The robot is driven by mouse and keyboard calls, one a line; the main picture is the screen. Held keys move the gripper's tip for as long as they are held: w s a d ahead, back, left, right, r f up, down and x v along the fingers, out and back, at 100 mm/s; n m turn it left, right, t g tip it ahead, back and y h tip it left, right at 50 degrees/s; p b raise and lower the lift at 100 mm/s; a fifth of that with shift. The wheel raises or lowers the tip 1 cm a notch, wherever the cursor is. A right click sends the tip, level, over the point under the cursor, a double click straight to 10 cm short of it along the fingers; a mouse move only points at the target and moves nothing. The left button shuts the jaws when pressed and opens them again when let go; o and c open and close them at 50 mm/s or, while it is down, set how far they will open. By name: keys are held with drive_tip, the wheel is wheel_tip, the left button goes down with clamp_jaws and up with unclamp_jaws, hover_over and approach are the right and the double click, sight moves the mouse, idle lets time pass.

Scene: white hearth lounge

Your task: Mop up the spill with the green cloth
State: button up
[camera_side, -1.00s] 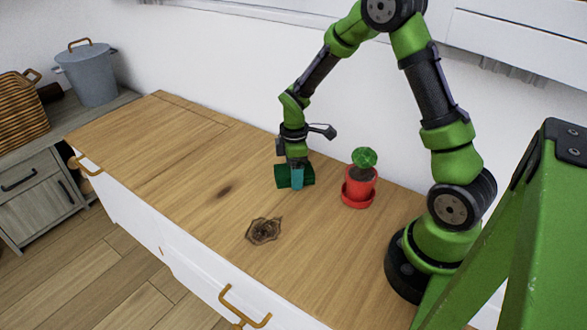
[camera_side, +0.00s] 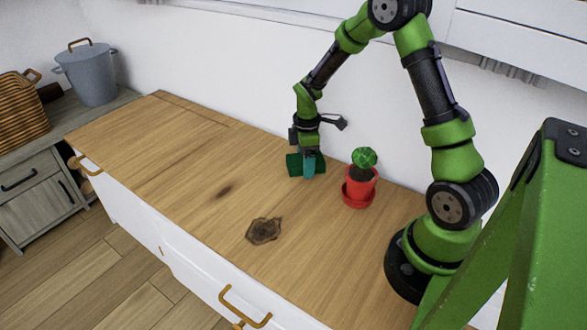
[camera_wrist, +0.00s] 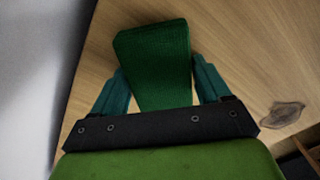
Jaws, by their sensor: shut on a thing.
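The green cloth (camera_side: 293,165) is a dark green folded block near the back of the wooden top, left of the potted plant. My gripper (camera_side: 309,164) is shut on it, with teal fingers on either side. The wrist view shows the cloth (camera_wrist: 155,55) between the two fingers (camera_wrist: 160,92). I cannot tell whether its underside touches the wood. The spill appears as a brown patch with an uneven edge (camera_side: 264,230) near the front, apart from the cloth. It also shows in the wrist view (camera_wrist: 283,115), at right.
A red pot with a green plant (camera_side: 360,184) stands on a red saucer close right of my gripper. A small dark mark (camera_side: 224,191) lies on the wooden top (camera_side: 160,145). The top's left part is clear. The white wall is close behind.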

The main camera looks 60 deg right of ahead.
sight(291, 182)
drive_tip(key=shift+a, duration=3.35)
drive_tip(key=shift+d, duration=3.1)
drive_tip(key=shift+d+r, duration=0.15)
drive_tip(key=shift+r, duration=0.5)
drive_tip(key=shift+d+r, duration=0.15)
drive_tip(key=shift+r, duration=3.3)
drive_tip(key=shift+f, duration=0.25)
